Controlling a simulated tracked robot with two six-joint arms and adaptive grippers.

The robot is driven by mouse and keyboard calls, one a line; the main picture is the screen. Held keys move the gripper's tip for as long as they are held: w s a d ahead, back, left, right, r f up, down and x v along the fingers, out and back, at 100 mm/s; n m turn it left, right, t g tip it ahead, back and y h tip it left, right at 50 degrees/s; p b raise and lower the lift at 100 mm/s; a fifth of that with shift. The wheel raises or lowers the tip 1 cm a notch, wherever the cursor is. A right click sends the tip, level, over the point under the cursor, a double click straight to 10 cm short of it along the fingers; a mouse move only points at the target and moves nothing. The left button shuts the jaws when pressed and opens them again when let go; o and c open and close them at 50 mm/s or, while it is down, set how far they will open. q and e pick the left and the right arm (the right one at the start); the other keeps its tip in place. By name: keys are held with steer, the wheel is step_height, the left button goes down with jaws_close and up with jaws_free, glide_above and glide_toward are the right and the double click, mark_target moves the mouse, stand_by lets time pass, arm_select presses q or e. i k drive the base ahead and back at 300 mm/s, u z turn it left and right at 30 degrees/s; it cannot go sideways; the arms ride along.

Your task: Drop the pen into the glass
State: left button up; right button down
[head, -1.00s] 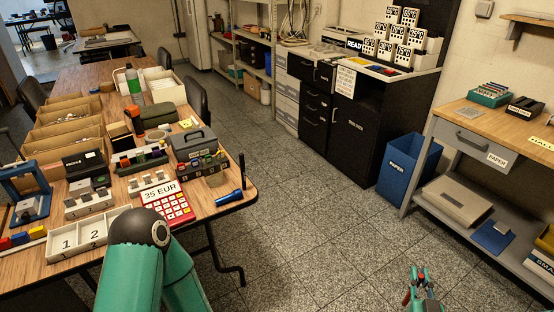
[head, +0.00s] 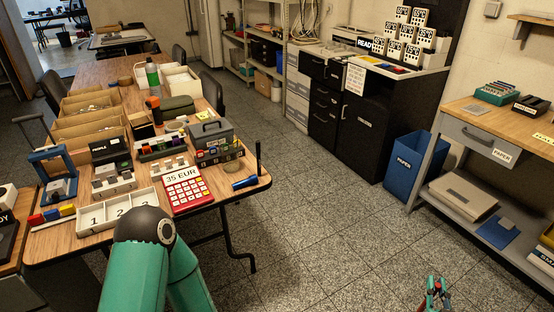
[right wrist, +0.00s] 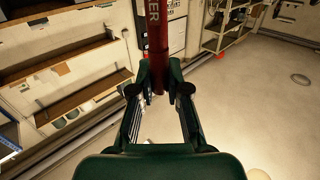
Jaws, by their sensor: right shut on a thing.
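My right gripper (head: 436,287) is low at the right in the head view, over the floor and well away from the table. In the right wrist view (right wrist: 158,88) its fingers are shut on a red, pen-like cylinder (right wrist: 157,40) with pale letters ending in "ER". The cylinder points away from the palm, and its far end is cut off by the top of the picture. I cannot make out a glass for certain. A thin dark upright stick (head: 258,156) stands at the table's right corner. My left gripper is out of view.
The wooden table (head: 225,215) is crowded with boxes, a red calculator (head: 187,191), a grey toolbox (head: 211,133) and a blue torch (head: 245,183). A blue paper bin (head: 410,167) stands by the right workbench (head: 475,118). The floor between is clear.

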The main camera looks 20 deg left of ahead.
mark_target(230, 167)
steer(key=u, duration=0.2)
steer(key=k, duration=0.25)
steer(key=u, duration=0.45)
steer(key=i, duration=0.85)
steer(key=u, duration=0.15)
